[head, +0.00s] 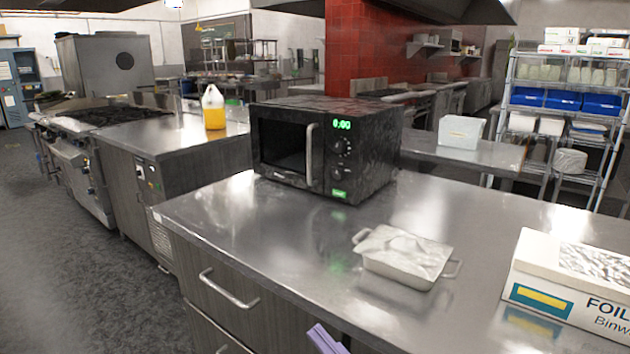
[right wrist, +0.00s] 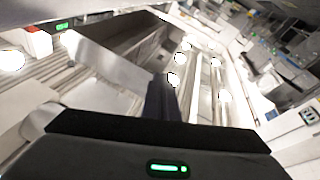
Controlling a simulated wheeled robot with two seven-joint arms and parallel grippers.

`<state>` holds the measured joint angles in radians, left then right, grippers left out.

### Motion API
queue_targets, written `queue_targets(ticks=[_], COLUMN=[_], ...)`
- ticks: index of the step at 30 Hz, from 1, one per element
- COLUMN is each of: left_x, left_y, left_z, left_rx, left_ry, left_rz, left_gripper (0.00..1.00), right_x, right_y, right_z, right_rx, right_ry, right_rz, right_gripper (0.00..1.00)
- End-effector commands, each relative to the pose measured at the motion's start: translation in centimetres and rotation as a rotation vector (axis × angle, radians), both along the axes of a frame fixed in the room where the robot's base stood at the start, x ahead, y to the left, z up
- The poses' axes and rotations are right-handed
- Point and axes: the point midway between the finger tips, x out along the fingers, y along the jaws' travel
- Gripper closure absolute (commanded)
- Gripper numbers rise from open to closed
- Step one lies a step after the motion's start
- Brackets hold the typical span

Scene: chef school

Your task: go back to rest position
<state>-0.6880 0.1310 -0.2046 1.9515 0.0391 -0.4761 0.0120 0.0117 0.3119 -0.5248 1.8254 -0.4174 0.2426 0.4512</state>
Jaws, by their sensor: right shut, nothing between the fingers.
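My right gripper shows only as a small purple-grey piece (head: 324,339) at the bottom edge of the head view, in front of the counter. In the right wrist view its dark fingers (right wrist: 163,88) are together, with nothing held between them. My left gripper is not in view.
A steel counter (head: 240,215) with drawers stands close in front. On it are a black microwave (head: 325,148), a lidded metal tray (head: 404,258) and a foil box (head: 572,285). A yellow-filled jug (head: 214,108) stands behind. Open floor (head: 70,260) lies at left.

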Motion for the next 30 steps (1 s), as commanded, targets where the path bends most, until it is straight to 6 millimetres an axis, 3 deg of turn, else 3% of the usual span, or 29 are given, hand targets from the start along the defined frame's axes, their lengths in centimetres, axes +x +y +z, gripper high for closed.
queue_targets(ticks=[1,5,9,13,16,20,30], left_x=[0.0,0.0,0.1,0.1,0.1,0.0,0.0], left_y=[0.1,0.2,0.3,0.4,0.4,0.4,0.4], left_z=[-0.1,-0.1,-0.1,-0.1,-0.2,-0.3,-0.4], left_rx=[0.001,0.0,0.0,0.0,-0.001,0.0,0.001], left_ry=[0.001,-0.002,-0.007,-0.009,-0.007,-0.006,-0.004], left_rz=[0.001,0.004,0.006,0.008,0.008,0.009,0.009], left_gripper=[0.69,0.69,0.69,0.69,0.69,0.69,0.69], right_x=[-0.3,-2.3,-7.3,-12.9,-16.5,-19.1,-19.6], right_y=[-1.9,-6.4,-10.3,-12.7,-13.8,-14.4,-14.6], right_z=[-3.7,-12.4,-20.9,-26.7,-29.3,-31.0,-31.3], right_rx=[0.009,-0.02,-0.072,-0.126,-0.156,-0.178,-0.183], right_ry=[0.124,0.406,0.692,0.912,1.028,1.109,1.128], right_rz=[-0.089,-0.27,-0.397,-0.461,-0.483,-0.494,-0.495], right_gripper=[1.0,1.0,1.0,1.0,1.0,1.0,1.0])
